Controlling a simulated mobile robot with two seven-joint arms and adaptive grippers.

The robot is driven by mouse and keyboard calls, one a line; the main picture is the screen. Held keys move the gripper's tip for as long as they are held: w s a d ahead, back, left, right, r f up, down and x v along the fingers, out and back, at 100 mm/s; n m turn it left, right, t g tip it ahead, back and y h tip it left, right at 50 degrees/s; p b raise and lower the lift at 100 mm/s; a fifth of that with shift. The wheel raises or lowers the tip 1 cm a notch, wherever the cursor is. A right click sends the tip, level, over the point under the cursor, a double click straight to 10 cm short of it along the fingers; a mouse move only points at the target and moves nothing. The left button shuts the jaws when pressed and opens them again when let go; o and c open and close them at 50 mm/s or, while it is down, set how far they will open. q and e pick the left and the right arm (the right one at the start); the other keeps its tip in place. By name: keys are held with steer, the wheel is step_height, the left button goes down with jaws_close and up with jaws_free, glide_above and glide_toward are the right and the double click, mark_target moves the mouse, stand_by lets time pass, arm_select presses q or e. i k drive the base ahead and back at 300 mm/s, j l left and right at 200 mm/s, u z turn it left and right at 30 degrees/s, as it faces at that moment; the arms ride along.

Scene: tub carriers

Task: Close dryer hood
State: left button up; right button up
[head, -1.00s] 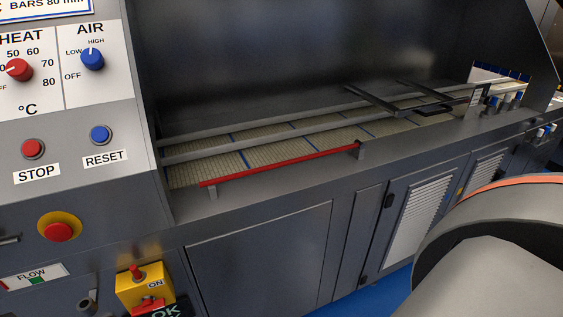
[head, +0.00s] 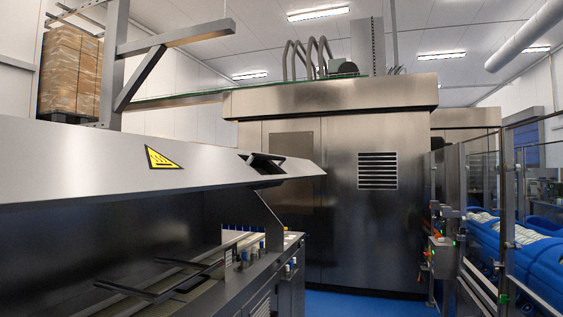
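The dryer hood (head: 90,165) is a long metal cover with a yellow warning triangle at the left in the head view. It is raised, with a dark open gap beneath it. A black handle-like part (head: 262,163) sits near its right end. Below it lie the dryer bed and its dark rails (head: 165,283). Neither of my grippers shows in this view, so I cannot see how either stands to the hood.
A large steel cabinet (head: 345,215) with a vent stands behind. Blue floor (head: 350,304) is open at lower middle. A glass-panelled guard fence (head: 480,225) and blue tubs (head: 530,260) stand at right. A metal post (head: 112,65) rises behind the hood.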

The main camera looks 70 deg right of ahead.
mark_target(45, 164)
steer(key=z, duration=1.6)
